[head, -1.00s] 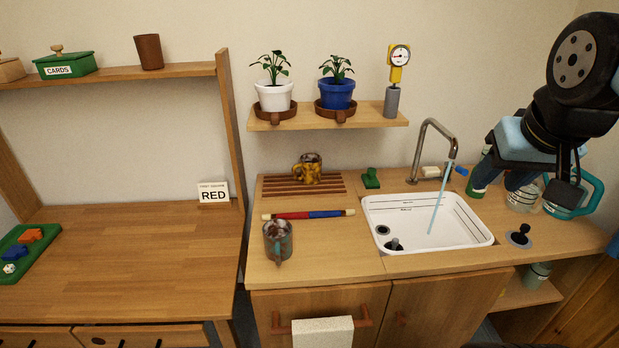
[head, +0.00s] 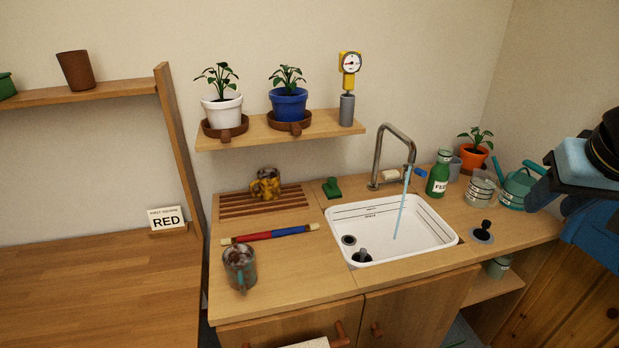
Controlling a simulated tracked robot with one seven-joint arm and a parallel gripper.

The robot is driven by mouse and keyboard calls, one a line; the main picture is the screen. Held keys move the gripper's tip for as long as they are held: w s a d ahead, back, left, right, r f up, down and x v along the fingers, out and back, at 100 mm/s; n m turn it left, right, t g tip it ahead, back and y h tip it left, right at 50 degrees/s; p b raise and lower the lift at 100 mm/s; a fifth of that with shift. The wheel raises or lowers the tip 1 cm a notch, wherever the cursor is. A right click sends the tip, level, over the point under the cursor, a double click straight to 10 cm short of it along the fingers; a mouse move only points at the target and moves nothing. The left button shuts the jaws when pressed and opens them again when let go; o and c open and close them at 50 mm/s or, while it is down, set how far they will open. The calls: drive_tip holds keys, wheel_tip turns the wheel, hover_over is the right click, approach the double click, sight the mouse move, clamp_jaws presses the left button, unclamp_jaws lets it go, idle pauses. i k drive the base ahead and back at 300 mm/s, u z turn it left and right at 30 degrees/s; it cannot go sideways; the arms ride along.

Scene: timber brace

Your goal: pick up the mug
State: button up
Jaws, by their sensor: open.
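A grey-teal mug (head: 239,266) with brown patches stands upright on the wooden counter, left of the sink, its handle toward me. A second, yellow and brown mug (head: 266,186) stands on the slatted wooden rack behind it. The task does not say which mug. My gripper (head: 540,181) is at the right edge of the head view, near the teal watering can. It is open and far from both mugs. Part of my arm is cut off by the picture edge.
A red and blue rod (head: 270,234) lies between the grey-teal mug and the rack. Water runs from the tap (head: 378,155) into the white sink (head: 395,225). A shelf (head: 250,130) with plants hangs above.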

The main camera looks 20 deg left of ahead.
sight(264, 187)
drive_tip(key=z, duration=0.8)
drive_tip(key=k, duration=0.85)
drive_tip(key=z, duration=1.25)
drive_tip(key=i, duration=0.15)
drive_tip(key=u, duration=3.4)
drive_tip(key=i, duration=1)
drive_tip(key=z, duration=0.4)
